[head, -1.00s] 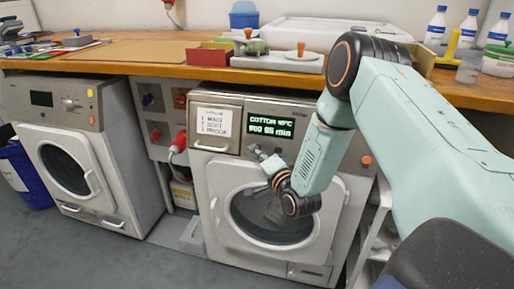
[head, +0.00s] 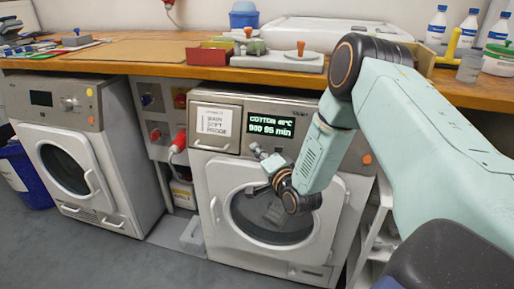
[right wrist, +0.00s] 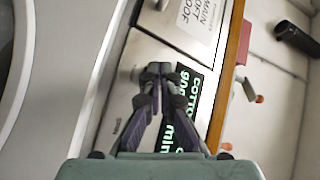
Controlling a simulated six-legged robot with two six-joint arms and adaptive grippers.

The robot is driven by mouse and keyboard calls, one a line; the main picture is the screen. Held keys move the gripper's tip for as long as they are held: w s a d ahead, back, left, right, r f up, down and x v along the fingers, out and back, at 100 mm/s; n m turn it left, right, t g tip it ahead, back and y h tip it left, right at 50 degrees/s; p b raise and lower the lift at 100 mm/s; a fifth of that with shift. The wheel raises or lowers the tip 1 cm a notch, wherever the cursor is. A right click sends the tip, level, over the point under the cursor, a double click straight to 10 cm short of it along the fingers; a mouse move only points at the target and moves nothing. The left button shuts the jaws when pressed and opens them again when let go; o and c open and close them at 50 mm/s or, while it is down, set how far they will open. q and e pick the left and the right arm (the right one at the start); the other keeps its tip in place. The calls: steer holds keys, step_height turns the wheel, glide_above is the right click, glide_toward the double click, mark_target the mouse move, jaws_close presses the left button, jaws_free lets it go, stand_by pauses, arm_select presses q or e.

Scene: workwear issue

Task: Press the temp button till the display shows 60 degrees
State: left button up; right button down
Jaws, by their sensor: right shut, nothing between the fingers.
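The washing machine (head: 320,250) in the middle of the head view has a grey control panel with a lit display (head: 271,125). In the right wrist view the closed fingertips (right wrist: 157,70) are over the panel, beside and partly covering the display (right wrist: 186,100). I cannot make out the temp button, and contact with the panel is unclear. My left gripper is not in view.
A label card (head: 214,122) sits on the drawer left of the display. A wooden counter (head: 140,68) with boxes and bottles runs above. A second machine (head: 75,140) stands to the left, with a red plug (head: 179,142) between the machines.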

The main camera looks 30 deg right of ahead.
steer(key=shift+w+d+f, duration=0.1)
steer(key=shift+w+d, duration=0.15)
stand_by(0.7)
stand_by(0.3)
steer(key=shift+s+a+r, duration=0.25)
steer(key=shift+s+a, duration=0.25)
steer(key=shift+a, duration=0.05)
steer(key=shift+s+a+r+p, duration=0.25)
steer(key=shift+s+a, duration=0.25)
steer(key=shift+a, duration=0.1)
steer(key=shift+s+a+r+p, duration=0.25)
steer(key=shift+s+a+r, duration=0.05)
steer(key=shift+s+a, duration=0.3)
steer(key=shift+s+a+r+p, duration=0.25)
steer(key=shift+s+a, duration=0.2)
steer(key=shift+a, duration=0.15)
stand_by(0.7)
